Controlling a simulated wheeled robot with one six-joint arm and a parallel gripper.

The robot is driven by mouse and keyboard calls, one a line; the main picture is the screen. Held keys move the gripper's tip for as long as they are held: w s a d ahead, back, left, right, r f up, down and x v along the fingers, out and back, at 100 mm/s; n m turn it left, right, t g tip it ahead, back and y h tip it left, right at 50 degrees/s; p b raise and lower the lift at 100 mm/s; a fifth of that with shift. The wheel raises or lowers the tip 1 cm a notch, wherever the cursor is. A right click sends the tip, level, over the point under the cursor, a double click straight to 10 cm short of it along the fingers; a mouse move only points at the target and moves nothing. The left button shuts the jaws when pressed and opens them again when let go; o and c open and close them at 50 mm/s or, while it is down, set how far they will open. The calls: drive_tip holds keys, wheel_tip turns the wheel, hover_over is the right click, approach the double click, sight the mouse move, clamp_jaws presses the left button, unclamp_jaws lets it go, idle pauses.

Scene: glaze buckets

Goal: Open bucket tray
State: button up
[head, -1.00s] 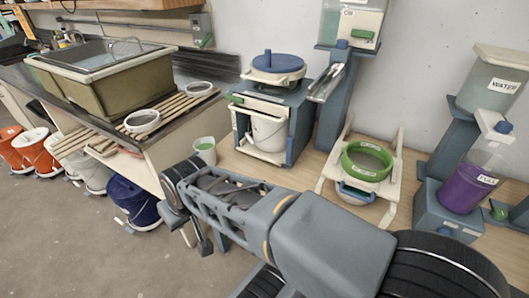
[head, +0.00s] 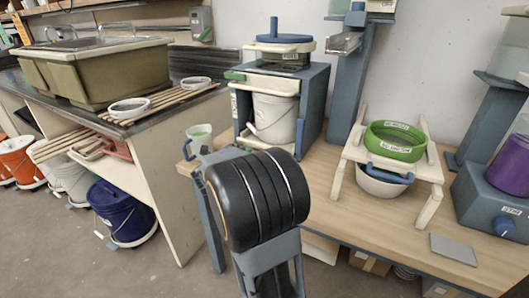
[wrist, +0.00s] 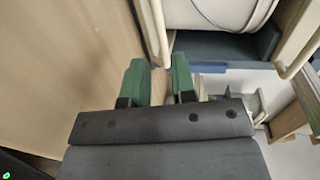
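A white bucket (head: 274,118) stands inside a blue-grey frame (head: 314,100) in the head view. The cream tray's front below it is largely hidden by my arm. In the wrist view, the white bucket (wrist: 235,12) is at the top, with a cream bar (wrist: 153,28) on its left and another on its right; these look like tray or handle parts. My gripper (wrist: 158,80) shows two green fingers with a clear gap. The left bar's lower end lies near that gap; contact cannot be told. My fingers are hidden in the head view.
A cup (head: 199,138) stands on the bench left of the frame. A cream stand (head: 432,172) with a green ring (head: 395,141) is to the right. A grey plate (head: 453,249) lies near the bench's front edge.

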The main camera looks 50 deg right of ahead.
drive_tip(key=x, duration=0.4)
drive_tip(key=b+x, duration=0.1)
drive_tip(key=x, duration=0.8)
drive_tip(key=shift+s+d+f+b, duration=0.1)
drive_tip(key=shift+s+d+b, duration=0.1)
drive_tip(key=shift+d+b, duration=0.15)
drive_tip(key=shift+c, duration=0.5)
clamp_jaws()
